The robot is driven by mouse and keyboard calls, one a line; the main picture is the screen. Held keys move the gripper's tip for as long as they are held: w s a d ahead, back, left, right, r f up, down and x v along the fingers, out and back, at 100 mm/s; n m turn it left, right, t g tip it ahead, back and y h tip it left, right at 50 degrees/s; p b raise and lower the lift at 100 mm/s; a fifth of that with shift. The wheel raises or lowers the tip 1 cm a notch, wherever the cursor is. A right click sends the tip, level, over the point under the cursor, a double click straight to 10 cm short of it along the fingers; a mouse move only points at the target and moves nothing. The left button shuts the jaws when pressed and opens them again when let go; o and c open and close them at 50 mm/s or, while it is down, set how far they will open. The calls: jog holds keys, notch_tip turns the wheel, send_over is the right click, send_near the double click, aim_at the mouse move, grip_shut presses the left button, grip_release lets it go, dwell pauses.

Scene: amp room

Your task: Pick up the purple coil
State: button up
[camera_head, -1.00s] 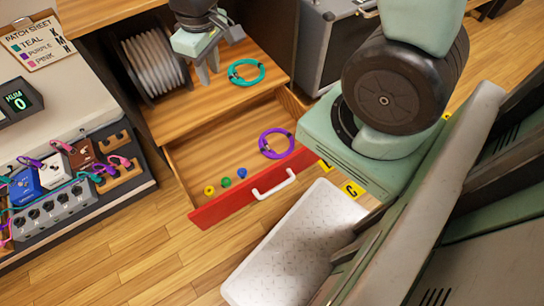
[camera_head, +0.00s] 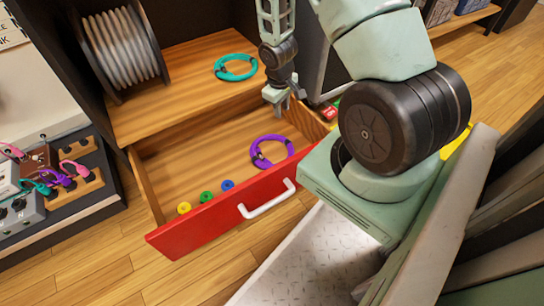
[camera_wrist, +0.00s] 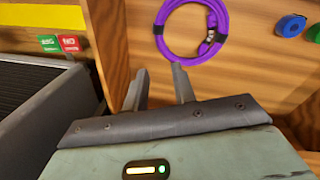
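The purple coil (camera_head: 272,136) lies flat inside the open red-fronted drawer (camera_head: 218,218), toward its right side. In the wrist view the purple coil (camera_wrist: 163,40) is at the top, just beyond the fingertips, with a black tie and dark connectors on it. My gripper (camera_head: 277,97) hangs near the drawer's back right corner, behind the coil and apart from it. In the wrist view my gripper's fingers (camera_wrist: 160,82) stand apart with nothing between them.
Yellow, green and blue small rings (camera_head: 206,196) lie along the drawer front. A teal coil (camera_head: 235,75) lies on the shelf above, beside a large cable spool (camera_head: 122,48). Pedals (camera_head: 40,175) stand at left. A dark case (camera_wrist: 45,110) borders the drawer's right side.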

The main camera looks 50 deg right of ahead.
jog(key=b, duration=0.6)
send_over(283, 138)
jog(key=f, duration=1.1)
jog(key=shift+s+a, duration=0.1)
jog(key=shift+a, duration=0.3)
jog(key=f+b, duration=0.4)
jog(key=f, duration=0.1)
jog(key=shift+d+b, duration=0.3)
jog(key=shift+b, duration=0.1)
jog(key=shift+c, duration=0.3)
grip_shut()
